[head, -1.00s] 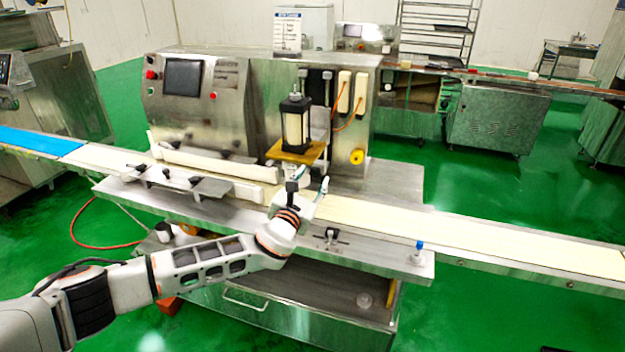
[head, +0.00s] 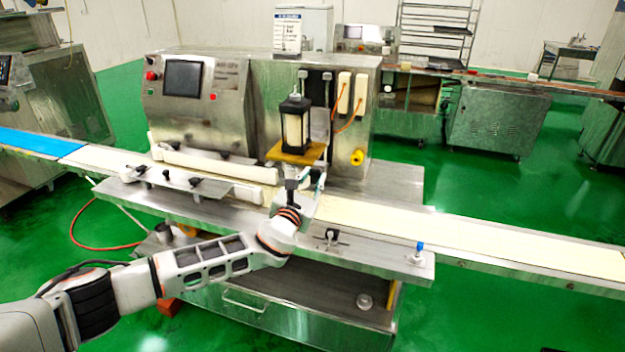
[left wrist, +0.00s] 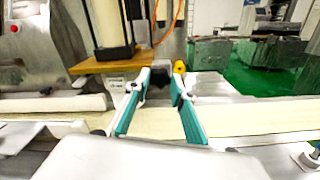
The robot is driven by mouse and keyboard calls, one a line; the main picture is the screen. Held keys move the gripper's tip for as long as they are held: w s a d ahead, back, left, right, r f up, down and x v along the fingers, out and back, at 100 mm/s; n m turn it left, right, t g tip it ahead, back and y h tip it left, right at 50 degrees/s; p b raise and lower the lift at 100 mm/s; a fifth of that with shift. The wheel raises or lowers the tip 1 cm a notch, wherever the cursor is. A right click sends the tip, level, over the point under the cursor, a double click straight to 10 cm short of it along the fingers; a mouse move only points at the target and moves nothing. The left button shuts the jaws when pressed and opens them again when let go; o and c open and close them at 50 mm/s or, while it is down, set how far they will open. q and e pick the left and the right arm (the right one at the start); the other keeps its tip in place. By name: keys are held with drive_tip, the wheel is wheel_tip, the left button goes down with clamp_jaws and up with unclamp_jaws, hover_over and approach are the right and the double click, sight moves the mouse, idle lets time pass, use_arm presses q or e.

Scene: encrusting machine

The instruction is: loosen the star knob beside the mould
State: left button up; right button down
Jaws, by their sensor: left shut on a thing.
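The mould (head: 296,125) is a black-framed unit with a white block, standing on a yellow-brown plate (head: 290,153) at the machine's front. In the left wrist view the plate (left wrist: 105,65) is at upper left. The star knob (left wrist: 158,78) is a dark, small thing beside the plate, between my left fingertips; its shape is partly hidden by the fingers. My left gripper (head: 314,181) is just below and right of the mould, over the belt. In the left wrist view the gripper (left wrist: 160,84) has its green-padded fingers shut on the dark knob. My right gripper is not in view.
A yellow knob (head: 357,157) sits on the machine face to the right of the mould. The cream belt (head: 480,232) runs on to the right and is clear. A metal front shelf (head: 380,258) carries small clamps and a blue-topped post (head: 419,247).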

use_arm(q)
drive_tip(key=n+b, duration=0.1)
drive_tip(key=n, duration=0.5)
drive_tip(key=shift+f, duration=0.1)
drive_tip(key=n, duration=1.1)
drive_tip(key=shift+n, duration=2.1)
drive_tip(key=o, duration=1.1)
drive_tip(key=shift+a, duration=0.1)
